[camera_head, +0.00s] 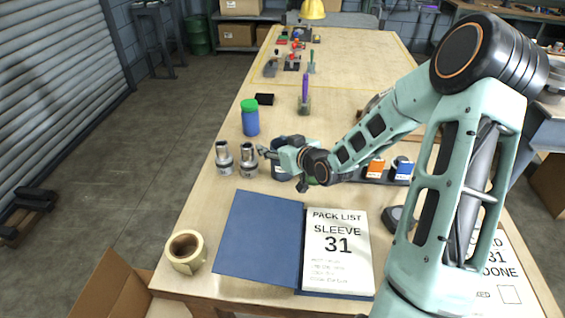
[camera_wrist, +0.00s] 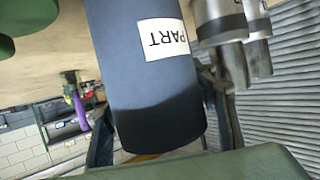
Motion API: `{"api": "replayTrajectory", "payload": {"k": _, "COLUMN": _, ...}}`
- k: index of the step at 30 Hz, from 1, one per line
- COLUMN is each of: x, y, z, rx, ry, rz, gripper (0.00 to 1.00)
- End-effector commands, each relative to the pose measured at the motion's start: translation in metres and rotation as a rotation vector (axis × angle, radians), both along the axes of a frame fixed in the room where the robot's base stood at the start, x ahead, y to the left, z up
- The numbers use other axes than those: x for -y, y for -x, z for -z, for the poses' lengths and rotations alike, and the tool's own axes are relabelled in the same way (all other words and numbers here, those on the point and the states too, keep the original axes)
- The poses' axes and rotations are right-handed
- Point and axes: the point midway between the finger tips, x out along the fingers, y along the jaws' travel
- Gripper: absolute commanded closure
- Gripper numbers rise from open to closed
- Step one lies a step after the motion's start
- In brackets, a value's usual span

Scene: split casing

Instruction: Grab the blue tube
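The blue tube (camera_wrist: 140,75) is a dark slate-blue cylinder with a black end band and a white label reading PART. It fills the middle of the wrist view. In the head view the tube (camera_head: 279,172) stands on the table, partly hidden by my gripper (camera_head: 283,167). My gripper is at the tube, with one finger on each side of it. In the wrist view my gripper (camera_wrist: 165,135) has its fingers spread around the tube. The fingers look open, and whether either one touches the tube is unclear.
Two metal cylindrical parts (camera_head: 236,160) stand just left of the tube. A blue bottle with a green cap (camera_head: 250,118) is behind them. A blue folder (camera_head: 258,238) with a pack list and a tape roll (camera_head: 186,251) lie in front. A tray with orange and blue boxes (camera_head: 375,170) is right.

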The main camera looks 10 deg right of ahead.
Motion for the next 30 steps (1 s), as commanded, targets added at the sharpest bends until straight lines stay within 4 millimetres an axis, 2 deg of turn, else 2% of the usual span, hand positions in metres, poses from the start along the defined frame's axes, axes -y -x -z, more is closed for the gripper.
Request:
{"api": "replayTrajectory", "payload": {"k": 1, "x": 0.0001, "y": 0.0001, "z": 0.0, "rx": 0.0, "ry": 0.0, "rz": 0.0, "gripper": 0.55}}
{"api": "replayTrajectory", "payload": {"k": 8, "x": 0.0001, "y": 0.0003, "z": 0.0, "rx": 0.0, "ry": 0.0, "rz": 0.0, "gripper": 0.8}}
{"api": "replayTrajectory", "payload": {"k": 30, "x": 0.0001, "y": 0.0002, "z": -0.0003, "rx": 0.0, "ry": 0.0, "rz": 0.0, "gripper": 0.9}}
